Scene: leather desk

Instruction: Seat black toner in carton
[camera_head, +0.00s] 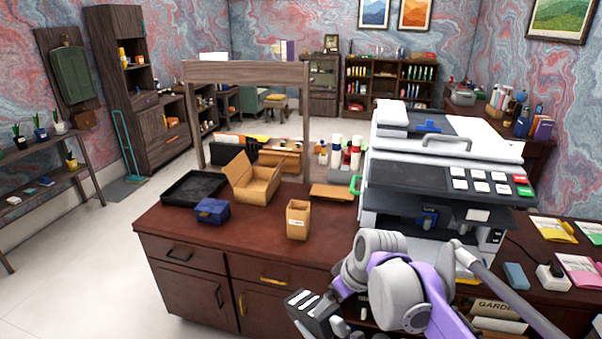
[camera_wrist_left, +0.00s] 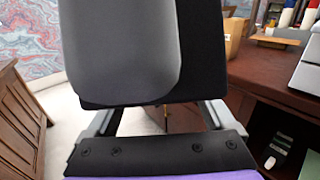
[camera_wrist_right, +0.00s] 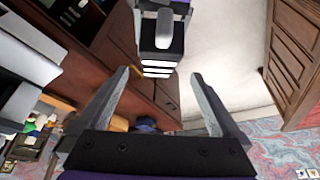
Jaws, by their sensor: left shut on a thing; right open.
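The black toner (camera_head: 318,318) is a dark block with white stripes on its end, low in the head view before the desk. It fills the upper left wrist view (camera_wrist_left: 205,60), with a grey rounded part. My left gripper (camera_wrist_left: 163,106) is shut on it; its fingertips are partly hidden. In the right wrist view the toner (camera_wrist_right: 150,48) lies beyond my right gripper (camera_wrist_right: 159,74), which is open and empty. A tan carton with open flaps (camera_head: 255,184) and a narrow, open-topped tan box with a label (camera_head: 298,220) stand on the desk.
A black tray (camera_head: 190,188) and a blue box (camera_head: 212,210) are on the desk's left part. A flat tan piece (camera_head: 332,192) lies behind the narrow box. A large printer (camera_head: 440,170) occupies the right. The desk's front left surface is clear.

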